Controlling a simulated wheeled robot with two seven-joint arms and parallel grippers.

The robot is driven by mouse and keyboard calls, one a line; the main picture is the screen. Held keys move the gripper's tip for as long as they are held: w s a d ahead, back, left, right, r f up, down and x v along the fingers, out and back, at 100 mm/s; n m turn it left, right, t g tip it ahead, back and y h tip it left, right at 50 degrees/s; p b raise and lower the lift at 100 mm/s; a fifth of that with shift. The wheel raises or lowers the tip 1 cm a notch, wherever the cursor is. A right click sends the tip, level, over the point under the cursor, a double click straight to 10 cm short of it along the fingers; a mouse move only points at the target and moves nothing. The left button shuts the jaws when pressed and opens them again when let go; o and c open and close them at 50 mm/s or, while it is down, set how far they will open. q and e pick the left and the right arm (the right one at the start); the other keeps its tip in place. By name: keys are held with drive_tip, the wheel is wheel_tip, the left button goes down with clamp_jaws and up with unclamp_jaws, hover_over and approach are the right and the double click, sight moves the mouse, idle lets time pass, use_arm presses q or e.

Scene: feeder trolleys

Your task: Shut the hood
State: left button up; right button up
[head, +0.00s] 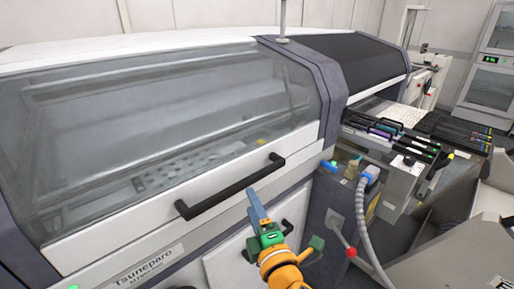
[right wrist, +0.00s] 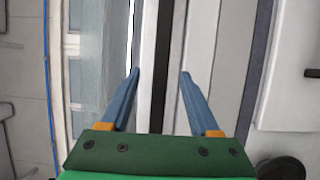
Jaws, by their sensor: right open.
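The hood (head: 165,130) of the white machine is a large clear window with a white lower rail. It looks lowered over the front, but I cannot tell whether it is fully shut. Its black bar handle (head: 230,187) runs along the rail. My right gripper (head: 253,194) is open just in front of the handle, near its middle to right part. In the right wrist view, the open fingers (right wrist: 160,72) stand on either side of a dark bar, apparently the handle (right wrist: 160,60), with gaps on both sides. Contact is not visible. My left gripper is out of view.
A second dark hood (head: 355,62) lies to the right on the machine. A feeder bank (head: 395,137) with coloured parts juts out at right. A grey-blue hose (head: 362,215) and a red knob (head: 351,253) are right of my right gripper. Another black handle is on the lower panel.

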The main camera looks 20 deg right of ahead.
sight(243, 187)
drive_tip(key=w, duration=0.7)
drive_tip(key=shift+f, duration=0.15)
drive_tip(key=shift+s, duration=0.1)
clamp_jaws()
idle(1.0)
